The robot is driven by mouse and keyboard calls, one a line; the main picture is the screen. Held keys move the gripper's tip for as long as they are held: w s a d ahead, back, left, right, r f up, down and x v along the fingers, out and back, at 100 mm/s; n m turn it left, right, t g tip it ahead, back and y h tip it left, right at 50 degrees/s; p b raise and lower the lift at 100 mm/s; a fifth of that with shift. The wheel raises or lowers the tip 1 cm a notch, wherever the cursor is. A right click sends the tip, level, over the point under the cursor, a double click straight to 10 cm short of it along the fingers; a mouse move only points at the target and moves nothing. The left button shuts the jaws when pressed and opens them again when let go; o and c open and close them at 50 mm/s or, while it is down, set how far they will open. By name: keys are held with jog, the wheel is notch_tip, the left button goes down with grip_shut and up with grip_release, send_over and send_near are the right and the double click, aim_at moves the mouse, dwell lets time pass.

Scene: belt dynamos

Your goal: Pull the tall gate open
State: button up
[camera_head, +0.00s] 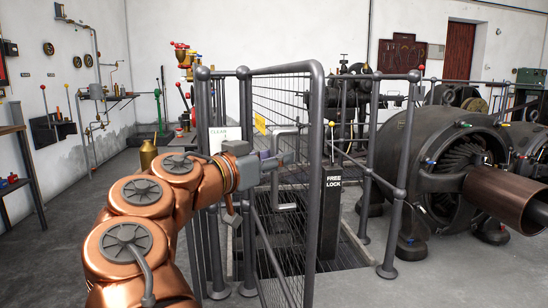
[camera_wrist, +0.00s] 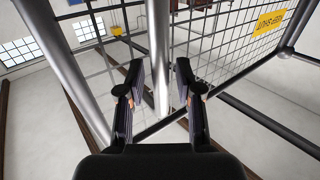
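The tall gate (camera_head: 316,130) is a grey tube frame with wire mesh and a yellow sign (camera_head: 261,124). The sign shows upside down in the wrist view (camera_wrist: 289,35). A grey bar handle (camera_head: 286,207) stands on the gate. My gripper (camera_head: 284,158) is at the handle, partly hidden by my wrist in the head view. In the wrist view my gripper (camera_wrist: 159,78) has its two fingers apart. A grey bar (camera_wrist: 157,40) runs between them, with visible gaps on both sides. I cannot tell how far the gate stands open.
A dark post marked FREE LOCK (camera_head: 332,210) stands right of the gate. Grey railings (camera_head: 398,150) flank a grated floor opening. A large dark dynamo (camera_head: 405,145) with a copper shaft (camera_head: 505,195) fills the right. A brass canister (camera_head: 148,155) stands at left.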

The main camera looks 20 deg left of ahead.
jog(key=shift+r, duration=0.15)
jog(key=v, duration=0.7)
jog(key=shift+s+a, duration=0.2)
jog(key=shift+s, duration=0.05)
dwell(0.3)
